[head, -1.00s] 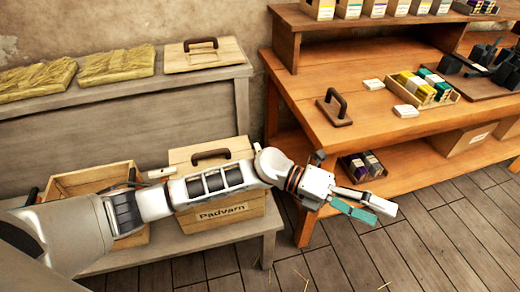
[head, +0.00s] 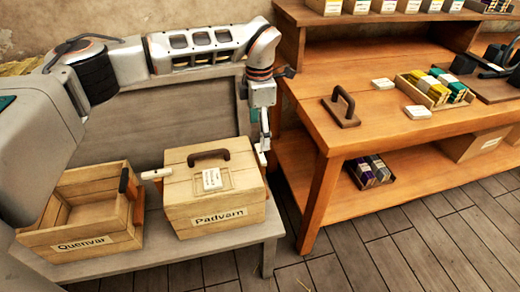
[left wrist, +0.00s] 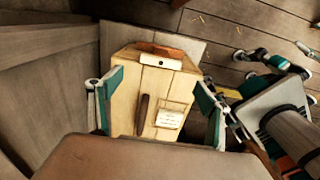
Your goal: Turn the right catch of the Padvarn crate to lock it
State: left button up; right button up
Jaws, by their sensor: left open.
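The closed wooden Padvarn crate (head: 215,215) stands on the low grey bench, with a dark handle (head: 208,155) and a paper label on its lid. My left gripper (head: 262,152) points down at the crate's right edge in the head view. In the left wrist view, the open gripper (left wrist: 158,105) has its teal-padded fingers on either side of the crate lid (left wrist: 155,90), holding nothing. A brown and white catch (left wrist: 160,60) shows at the lid's far end there. The right catch is hidden in the head view. White and teal parts of my own show at right in the wrist view.
The open Quenvar crate (head: 75,212) stands just left of the Padvarn crate. A white, cylinder-like piece (head: 155,174) sticks out between them. The orange wooden workbench (head: 360,130) stands close on the right. Bare floor (head: 400,245) lies in front.

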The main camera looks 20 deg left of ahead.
aim_at(259, 153)
pick_arm(q)
notch_tip(259, 153, down, 8)
jog(key=shift+b, duration=0.75)
jog(key=shift+r, duration=0.1)
jog(key=c, duration=1.1)
